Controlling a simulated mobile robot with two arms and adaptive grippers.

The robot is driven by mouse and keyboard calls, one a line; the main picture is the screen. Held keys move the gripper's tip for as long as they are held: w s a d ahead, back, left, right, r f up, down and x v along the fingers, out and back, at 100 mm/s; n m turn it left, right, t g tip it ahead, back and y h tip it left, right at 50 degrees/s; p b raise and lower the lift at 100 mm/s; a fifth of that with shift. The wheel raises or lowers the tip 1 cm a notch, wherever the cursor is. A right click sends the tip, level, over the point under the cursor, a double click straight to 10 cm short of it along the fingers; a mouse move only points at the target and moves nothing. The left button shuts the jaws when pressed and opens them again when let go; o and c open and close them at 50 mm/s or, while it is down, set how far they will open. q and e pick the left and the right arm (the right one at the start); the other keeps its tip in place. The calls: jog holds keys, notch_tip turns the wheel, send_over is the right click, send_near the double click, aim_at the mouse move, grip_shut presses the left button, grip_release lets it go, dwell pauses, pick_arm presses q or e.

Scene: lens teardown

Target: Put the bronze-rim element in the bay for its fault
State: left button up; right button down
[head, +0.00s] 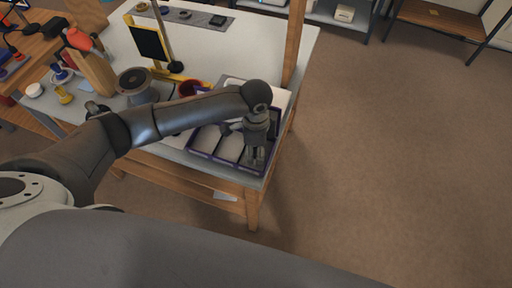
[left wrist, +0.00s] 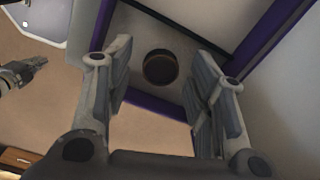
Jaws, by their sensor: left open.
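The dark round element (left wrist: 160,67) with a thin bronze-brown rim lies on the pale floor of a bay in the purple-edged tray (left wrist: 158,107). It is between and beyond the spread fingers of my left gripper (left wrist: 163,90), which is open and apart from it. In the head view my left gripper (head: 255,158) points down over the right-hand bay of the tray (head: 199,156) near the table's front corner. The element is not discernible there. A grey gripper-like part, seemingly my right gripper (left wrist: 24,74), shows at the left edge of the left wrist view; its jaws are unclear.
The table (head: 276,49) also holds a yellow stand with a black panel (head: 149,43), a round grey device (head: 135,82) and a dark red bowl (head: 190,88). A wooden post (head: 294,42) rises beside the tray. Open floor (head: 400,150) lies to the right.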

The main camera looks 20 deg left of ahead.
aim_at(255, 151)
pick_arm(q)
notch_tip(255, 151, up, 12)
jog(key=shift+b, duration=0.35)
jog(key=shift+a, duration=0.1)
